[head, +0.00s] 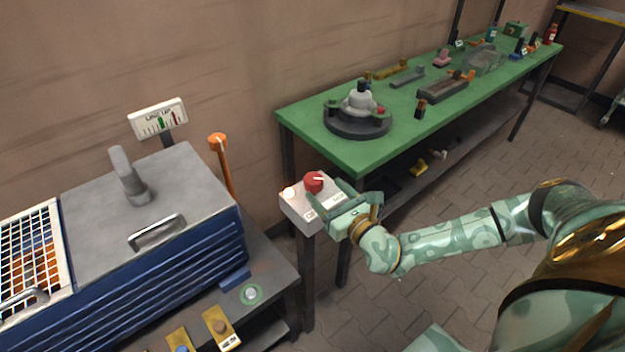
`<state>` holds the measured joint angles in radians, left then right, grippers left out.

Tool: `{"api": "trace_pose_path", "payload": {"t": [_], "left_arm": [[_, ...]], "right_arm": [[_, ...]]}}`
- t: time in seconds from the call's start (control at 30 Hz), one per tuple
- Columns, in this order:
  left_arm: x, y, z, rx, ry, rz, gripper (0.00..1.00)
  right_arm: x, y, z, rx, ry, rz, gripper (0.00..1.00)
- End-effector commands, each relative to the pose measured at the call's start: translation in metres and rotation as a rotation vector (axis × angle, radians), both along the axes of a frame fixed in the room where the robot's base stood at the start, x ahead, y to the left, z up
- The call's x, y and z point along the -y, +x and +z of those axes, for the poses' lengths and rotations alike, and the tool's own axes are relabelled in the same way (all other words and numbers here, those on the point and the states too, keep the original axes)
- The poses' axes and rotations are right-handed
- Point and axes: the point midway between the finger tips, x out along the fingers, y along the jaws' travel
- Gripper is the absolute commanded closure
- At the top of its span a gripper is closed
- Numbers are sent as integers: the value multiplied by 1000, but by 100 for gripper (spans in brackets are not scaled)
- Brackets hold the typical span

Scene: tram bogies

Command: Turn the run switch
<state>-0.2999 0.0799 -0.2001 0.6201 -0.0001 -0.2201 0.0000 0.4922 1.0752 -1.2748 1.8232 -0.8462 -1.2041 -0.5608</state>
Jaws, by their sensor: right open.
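The red rotary knob (314,182), with a pale pointer mark, sits on top of a grey switch box (296,207) on a dark post. A small white round button or lamp (291,193) is on the same box, left of the knob. Labels show on the box's front face, too small to read. My right gripper (326,192) is at the box, its open fingers close to the knob on its right side. I cannot tell whether a finger touches the knob. My left gripper is not in view.
A blue machine with a grey lid (150,205) stands left, with an orange lever (221,160) and a gauge (158,118) behind it. A green workbench (300,118) holding a round fixture (358,120) and several tools runs behind the box.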

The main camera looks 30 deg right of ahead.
Motion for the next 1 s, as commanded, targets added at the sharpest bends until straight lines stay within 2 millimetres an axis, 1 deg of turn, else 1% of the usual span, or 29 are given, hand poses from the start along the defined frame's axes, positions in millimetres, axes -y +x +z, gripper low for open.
{"api": "trace_pose_path", "payload": {"t": [0.03, 0.1, 0.2, 0.3, 0.43, 0.67, 0.7, 0.77, 0.8, 0.83, 0.87, 1.0], "left_arm": [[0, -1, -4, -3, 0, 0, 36], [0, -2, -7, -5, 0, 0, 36], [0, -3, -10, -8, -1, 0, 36], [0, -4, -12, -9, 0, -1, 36], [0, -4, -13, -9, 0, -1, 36], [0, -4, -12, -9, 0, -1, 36], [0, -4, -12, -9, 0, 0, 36], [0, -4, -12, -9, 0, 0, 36], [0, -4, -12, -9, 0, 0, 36], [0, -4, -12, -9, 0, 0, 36], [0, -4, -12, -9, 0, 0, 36], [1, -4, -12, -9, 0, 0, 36]], "right_arm": [[0, 13, -1, 3, 0, -1, 36], [0, 28, -1, 3, -1, -1, 36], [1, 45, -1, 1, 0, -1, 36], [0, 56, -1, 0, 1, -1, 36], [1, 63, 0, -1, 0, 0, 36], [1, 64, 0, -2, 0, 0, 36], [1, 63, 0, -2, 0, -1, 39], [1, 63, 0, -2, 0, -1, 55], [1, 63, 0, -1, 0, -1, 67], [1, 63, 0, -1, 0, -1, 75], [1, 63, 0, -1, 0, -1, 81], [1, 63, 0, -1, 0, -2, 81]]}}
